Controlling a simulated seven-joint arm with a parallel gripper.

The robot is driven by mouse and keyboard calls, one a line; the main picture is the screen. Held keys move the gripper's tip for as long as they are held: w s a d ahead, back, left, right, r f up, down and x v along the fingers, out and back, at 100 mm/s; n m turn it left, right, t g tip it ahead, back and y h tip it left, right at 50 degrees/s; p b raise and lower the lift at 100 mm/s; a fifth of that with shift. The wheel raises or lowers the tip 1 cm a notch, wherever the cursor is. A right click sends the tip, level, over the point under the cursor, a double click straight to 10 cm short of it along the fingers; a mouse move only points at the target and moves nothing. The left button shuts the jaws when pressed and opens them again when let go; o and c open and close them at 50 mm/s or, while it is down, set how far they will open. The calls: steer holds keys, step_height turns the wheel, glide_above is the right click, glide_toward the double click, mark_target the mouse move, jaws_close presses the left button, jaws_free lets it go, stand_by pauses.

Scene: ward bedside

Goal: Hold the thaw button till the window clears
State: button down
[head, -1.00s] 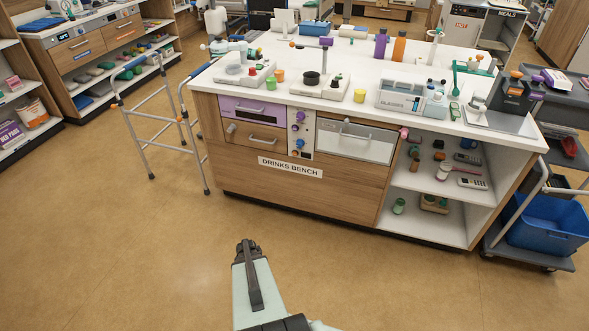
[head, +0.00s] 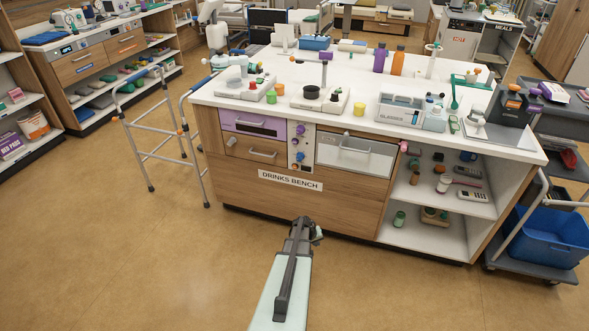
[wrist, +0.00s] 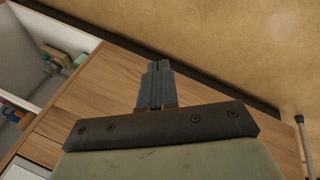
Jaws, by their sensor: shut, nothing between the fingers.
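My gripper (head: 303,222) is in front of the drinks bench (head: 300,203), low before its wooden front panel, with its fingers together and empty. In the wrist view the closed fingers (wrist: 155,75) point toward the bench's wood front and the floor. No button marked thaw can be read. A narrow control panel (head: 299,147) with purple, blue and orange knobs sits on the bench front. Left of it is a purple front (head: 253,125) with a dark strip; right of it is a silver front (head: 353,156) with a handle. I cannot tell which has the window.
The benchtop holds small devices with coloured knobs, a glasses box (head: 399,110) and bottles (head: 397,61). Open shelves (head: 441,201) are at the bench's right. A walking frame (head: 150,135) stands left and a cart with a blue bin (head: 545,238) right. The floor in front is clear.

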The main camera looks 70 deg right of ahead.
mark_target(295, 167)
steer(key=w+d+r+n+t+h, duration=0.2)
steer(key=w+d+r+n+h, duration=0.15)
steer(key=d, duration=0.65)
steer(key=w+d+r+n+t+h, duration=0.2)
steer(key=w+d+h, duration=0.2)
steer(key=d, duration=0.5)
steer(key=w+a+r+n+t, duration=0.1)
steer(key=w+r+n+t, duration=0.6)
steer(key=w+t, duration=0.3)
steer(key=shift+w+a+r+n+t, duration=0.25)
steer(key=shift+w+r+n+t, duration=0.2)
steer(key=shift+w, duration=0.35)
steer(key=shift+d, duration=0.1)
steer(key=shift+d, duration=4.3)
steer(key=shift+d, duration=0.2)
steer(key=shift+d, duration=0.25)
